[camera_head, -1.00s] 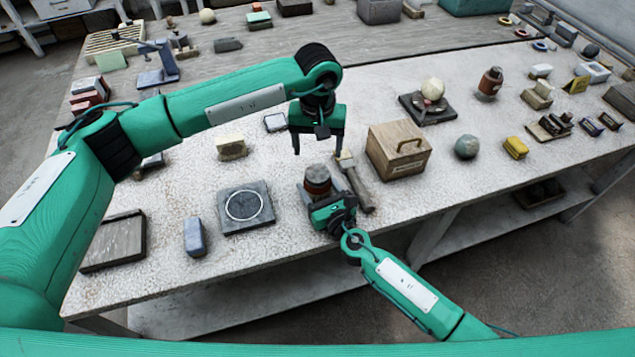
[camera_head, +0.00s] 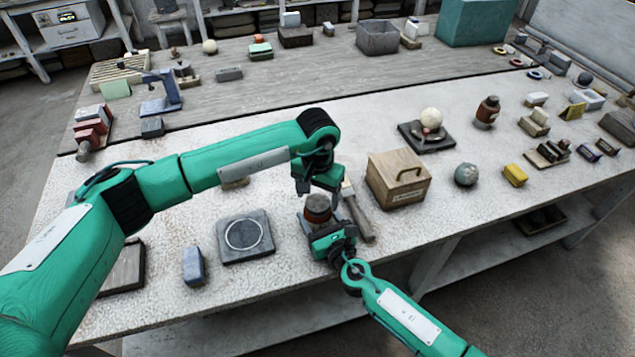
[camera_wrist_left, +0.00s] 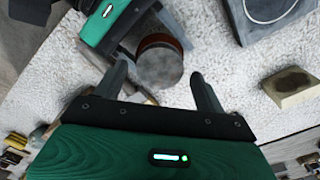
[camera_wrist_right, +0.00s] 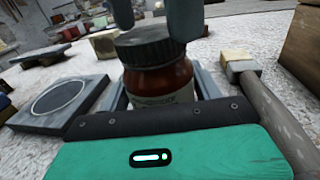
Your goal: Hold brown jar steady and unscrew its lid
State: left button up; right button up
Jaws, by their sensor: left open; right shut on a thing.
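The brown jar (camera_head: 317,211) stands upright near the table's front edge. Its dark ridged lid (camera_wrist_right: 150,45) is on it, and a pale label shows on its front in the right wrist view. My right gripper (camera_head: 328,232) is shut on the jar's body, one finger on each side. My left gripper (camera_head: 318,184) is open and points down just above the jar. In the left wrist view the round lid top (camera_wrist_left: 158,66) lies between its spread fingers (camera_wrist_left: 162,80). In the right wrist view those fingertips reach the lid's top edge; I cannot tell whether they touch it.
A wooden-handled mallet (camera_head: 357,213) lies close right of the jar, and a wooden box (camera_head: 398,179) stands beyond it. A grey slab with a ring (camera_head: 245,238) lies to the left. Another brown jar (camera_head: 487,112) stands farther right. Bare table lies between slab and jar.

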pick_arm(q)
jog(key=shift+f, duration=0.7)
